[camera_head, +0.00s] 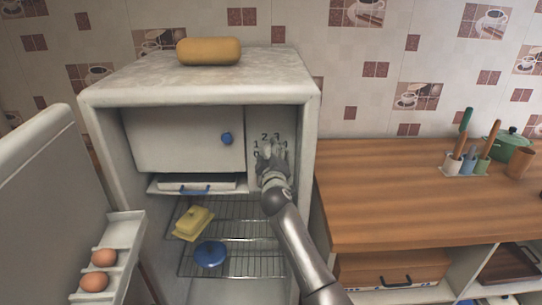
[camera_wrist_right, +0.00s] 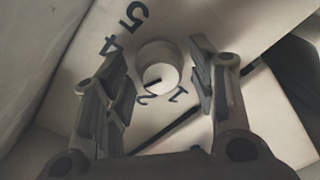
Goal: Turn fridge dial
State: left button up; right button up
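The fridge (camera_head: 205,95) stands with its door open. Its dial panel (camera_head: 255,123), with printed numerals, is at the upper right inside. My right gripper (camera_head: 268,150) is in front of the panel and hides the dial there. In the right wrist view, the round white dial (camera_wrist_right: 158,66) sits between my two fingers (camera_wrist_right: 160,78). They are open, one on each side, with a visible gap to the dial. A dark mark on the dial lies on the side toward the numeral 2. My left gripper is not in view.
The open fridge door (camera_head: 50,170), with eggs (camera_head: 103,257) on its shelf, is at the left. A freezer flap (camera_head: 180,140) with a blue knob is beside the panel. A wooden counter (camera_head: 400,190) is at right.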

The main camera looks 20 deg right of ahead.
jog(key=shift+s, duration=0.1)
jog(key=v, duration=1.1)
jog(key=shift+s, duration=0.4)
jog(key=shift+a, duration=0.15)
